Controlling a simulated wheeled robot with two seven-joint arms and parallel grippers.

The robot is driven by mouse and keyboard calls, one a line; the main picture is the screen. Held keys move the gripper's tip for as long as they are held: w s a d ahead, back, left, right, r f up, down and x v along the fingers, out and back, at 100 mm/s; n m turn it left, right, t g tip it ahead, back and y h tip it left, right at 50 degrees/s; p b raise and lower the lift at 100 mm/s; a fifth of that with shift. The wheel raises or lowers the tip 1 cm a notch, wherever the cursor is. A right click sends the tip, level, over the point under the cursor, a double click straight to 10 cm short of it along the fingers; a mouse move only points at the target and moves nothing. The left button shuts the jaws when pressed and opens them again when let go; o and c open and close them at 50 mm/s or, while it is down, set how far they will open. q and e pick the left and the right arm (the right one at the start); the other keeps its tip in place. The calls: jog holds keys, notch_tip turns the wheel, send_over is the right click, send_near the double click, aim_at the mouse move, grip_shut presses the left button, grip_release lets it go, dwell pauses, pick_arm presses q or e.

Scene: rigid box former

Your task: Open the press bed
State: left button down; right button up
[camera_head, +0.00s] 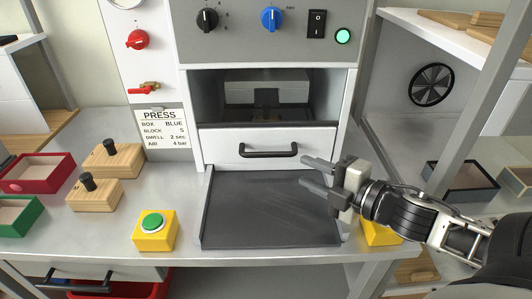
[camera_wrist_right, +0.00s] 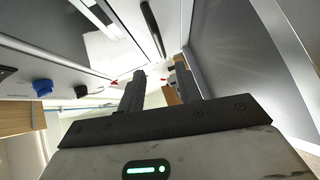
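The press (camera_head: 265,35) stands at the back centre. Its bed has a white drawer-like front (camera_head: 220,148) with a black bar handle (camera_head: 268,154), set below the open press chamber (camera_head: 265,95). The bed front sits about level with the housing. My right gripper (camera_head: 310,173) is open and empty, to the right of the handle and apart from it, over the dark tray. Its fingers point left. In the right wrist view the two fingers (camera_wrist_right: 160,88) are spread, and the black handle (camera_wrist_right: 153,30) shows beyond them. My left gripper is not in view.
A dark tray (camera_head: 265,225) lies empty in front of the bed. A yellow box with a green button (camera_head: 153,230) stands left of it; another yellow box (camera_head: 380,233) is partly behind my right arm. Wooden blocks with black knobs (camera_head: 113,160) and red and green trays lie left.

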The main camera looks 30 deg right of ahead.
aim_at(267, 155)
jog(key=x, duration=1.2)
jog(key=shift+w, duration=0.15)
jog(key=shift+f, duration=0.1)
grip_shut()
